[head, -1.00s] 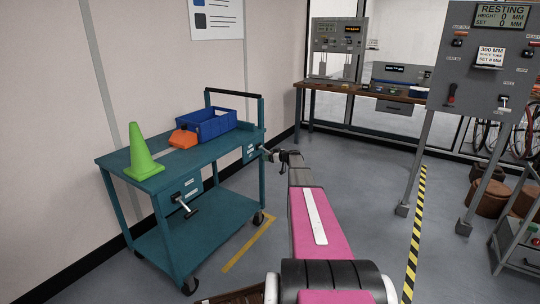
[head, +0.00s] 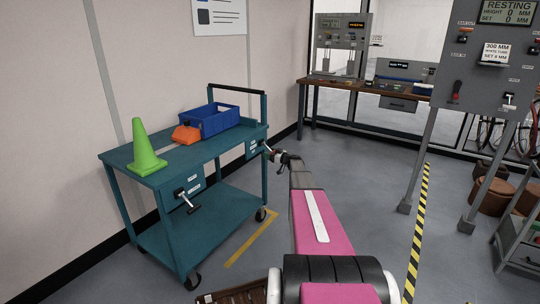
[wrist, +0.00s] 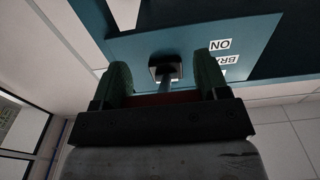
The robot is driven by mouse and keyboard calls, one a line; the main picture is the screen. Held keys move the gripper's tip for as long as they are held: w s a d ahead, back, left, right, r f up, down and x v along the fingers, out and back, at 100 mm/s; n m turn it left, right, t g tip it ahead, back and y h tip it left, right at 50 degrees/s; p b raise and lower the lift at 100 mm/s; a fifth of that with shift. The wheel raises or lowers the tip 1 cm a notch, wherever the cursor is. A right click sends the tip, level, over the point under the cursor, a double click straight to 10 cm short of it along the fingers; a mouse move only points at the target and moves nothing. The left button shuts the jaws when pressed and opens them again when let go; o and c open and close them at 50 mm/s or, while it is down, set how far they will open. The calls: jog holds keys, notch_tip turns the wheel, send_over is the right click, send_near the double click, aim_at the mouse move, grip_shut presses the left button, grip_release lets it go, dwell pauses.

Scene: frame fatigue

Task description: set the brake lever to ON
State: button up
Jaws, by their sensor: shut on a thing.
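The teal cart (head: 215,160) stands at left, with a labelled panel (head: 252,147) on its right end. In the wrist view this panel carries white labels, upside down, reading "ON" (wrist: 220,45) and "BRA", partly hidden. The brake lever (wrist: 165,68) rises from a black square mount there, its shaft running between my fingers. My gripper (wrist: 163,78), with dark green fingers, is shut on the lever, whose outer end is mostly hidden. In the head view my gripper (head: 274,154) is at the cart's end, too small to show the lever's setting.
A second lever (head: 188,203) sticks out from the cart's front side. A green cone (head: 145,148), an orange object (head: 186,133) and a blue bin (head: 215,119) are on the cart top. A grey console (head: 485,70) stands at right.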

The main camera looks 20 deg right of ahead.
jog(key=o, duration=1.3)
jog(key=v, duration=1)
jog(key=shift+s+d, duration=0.3)
jog(key=shift+a, duration=0.1)
jog(key=s+a+f+m+g+h, duration=0.15)
jog(key=s+a+g, duration=0.35)
jog(key=s+a, duration=0.75)
jog(key=s+a+f+m+g+h, duration=0.15)
jog(key=s+a+g, duration=0.35)
jog(key=s+a, duration=0.8)
jog(key=s+a+m+g+h, duration=0.1)
jog(key=s+a+h, duration=0.1)
jog(key=s, duration=0.5)
jog(key=s+a+m+g+h, duration=0.2)
jog(key=s+a+h, duration=0.1)
jog(key=s, duration=0.3)
jog(key=s+a+r+m+g+h, duration=0.1)
jog(key=s+a+h, duration=0.2)
jog(key=s, duration=0.4)
jog(key=shift+s+a+m+g, duration=0.3)
jog(key=shift+s+a, duration=0.05)
jog(key=shift+a, duration=0.05)
